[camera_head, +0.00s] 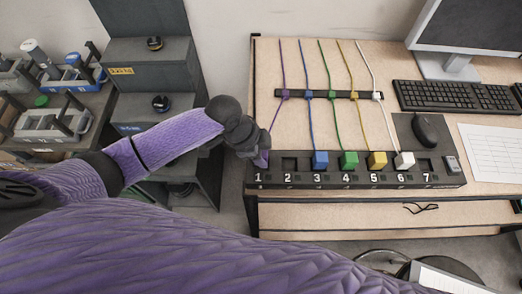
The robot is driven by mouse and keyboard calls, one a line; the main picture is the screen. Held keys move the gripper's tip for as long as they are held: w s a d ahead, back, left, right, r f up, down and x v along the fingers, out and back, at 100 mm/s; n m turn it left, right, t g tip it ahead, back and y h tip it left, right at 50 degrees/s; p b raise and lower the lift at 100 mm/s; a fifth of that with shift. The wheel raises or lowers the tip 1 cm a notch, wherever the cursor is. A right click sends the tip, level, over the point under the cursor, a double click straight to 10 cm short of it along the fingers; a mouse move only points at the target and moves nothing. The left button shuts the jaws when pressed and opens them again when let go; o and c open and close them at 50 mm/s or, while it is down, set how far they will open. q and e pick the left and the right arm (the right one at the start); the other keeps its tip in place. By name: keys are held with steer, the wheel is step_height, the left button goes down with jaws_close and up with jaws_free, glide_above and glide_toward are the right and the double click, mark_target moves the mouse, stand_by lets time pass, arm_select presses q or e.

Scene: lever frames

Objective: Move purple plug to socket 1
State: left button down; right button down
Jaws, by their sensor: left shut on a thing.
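The purple plug (263,159) is at the left end of the black socket strip, at socket 1, just above the number 1 (259,178). My left gripper (257,152) is shut on the purple plug, reaching in from the left. The gripper and wrist hide most of the plug and of socket 1, so I cannot tell whether the plug is seated or just above it. Its purple cord (276,117) runs up to the cable holder. My right gripper is not in view.
The socket strip (350,181) holds blue (320,160), green (348,160), yellow (377,161) and white (404,160) plugs at 3 to 6. Sockets 2 (290,164) and 7 (426,167) look empty. A mouse (425,130) and keyboard (457,96) lie to the right.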

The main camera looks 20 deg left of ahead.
arm_select(q)
steer(key=shift+p, duration=0.4)
stand_by(0.4)
steer(key=shift+f, duration=0.4)
steer(key=shift+f, duration=0.3)
stand_by(0.7)
steer(key=shift+f, duration=0.15)
stand_by(0.6)
steer(key=shift+c, duration=1.2)
jaws_free()
steer(key=shift+o, duration=1.1)
